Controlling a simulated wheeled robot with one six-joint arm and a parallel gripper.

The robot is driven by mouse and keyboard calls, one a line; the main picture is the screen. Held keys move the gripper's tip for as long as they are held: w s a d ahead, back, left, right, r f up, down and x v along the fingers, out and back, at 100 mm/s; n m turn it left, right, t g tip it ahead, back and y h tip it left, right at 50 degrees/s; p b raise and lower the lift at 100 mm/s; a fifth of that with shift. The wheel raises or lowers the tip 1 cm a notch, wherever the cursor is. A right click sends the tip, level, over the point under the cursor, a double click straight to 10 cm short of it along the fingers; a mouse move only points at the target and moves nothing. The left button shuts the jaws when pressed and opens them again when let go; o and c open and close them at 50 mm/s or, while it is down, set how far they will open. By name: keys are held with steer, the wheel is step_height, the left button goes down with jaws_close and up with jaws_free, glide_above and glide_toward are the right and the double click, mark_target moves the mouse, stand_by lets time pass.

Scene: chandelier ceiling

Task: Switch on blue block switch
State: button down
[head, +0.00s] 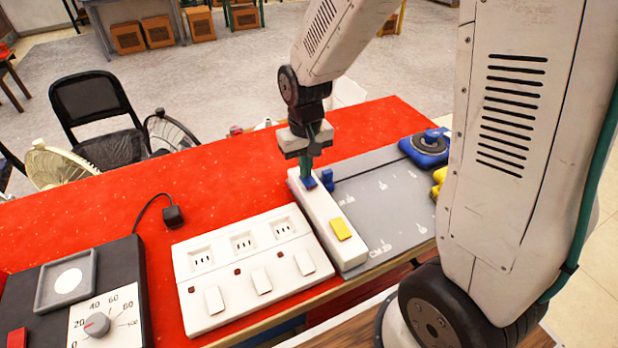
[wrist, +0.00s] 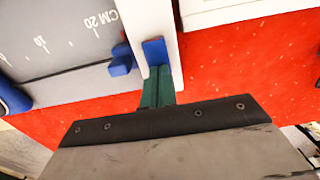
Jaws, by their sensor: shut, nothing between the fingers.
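A long white switch box (head: 322,211) lies on the red table, with a blue block switch (head: 311,183) at its far end and a yellow block switch (head: 340,229) at its near end. My gripper (head: 306,174) is shut and empty, pointing down with its green fingertips right at the blue switch. In the wrist view the shut fingertips (wrist: 158,72) overlap the lower edge of the blue switch (wrist: 153,46). I cannot tell whether they press on it. The fingers partly hide the switch.
A white socket panel (head: 250,268) with several rockers lies left of the box. A grey ruler board (head: 385,200) with a small blue slider (head: 327,176) lies close on the right. A black dial box (head: 130,270) stands far left.

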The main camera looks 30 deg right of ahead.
steer(key=shift+r, duration=0.1)
step_height(320, 180, up, 7)
stand_by(0.7)
stand_by(0.4)
steer(key=shift+s, duration=0.45)
steer(key=s+d+r, duration=0.1)
steer(key=s+r, duration=0.2)
steer(key=s, duration=0.4)
steer(key=s+d+r+t, duration=0.1)
steer(key=s+r, duration=0.3)
steer(key=s, duration=0.3)
steer(key=s+d+r, duration=0.1)
steer(key=s+r, duration=0.3)
steer(key=s, duration=0.3)
steer(key=shift+s, duration=0.2)
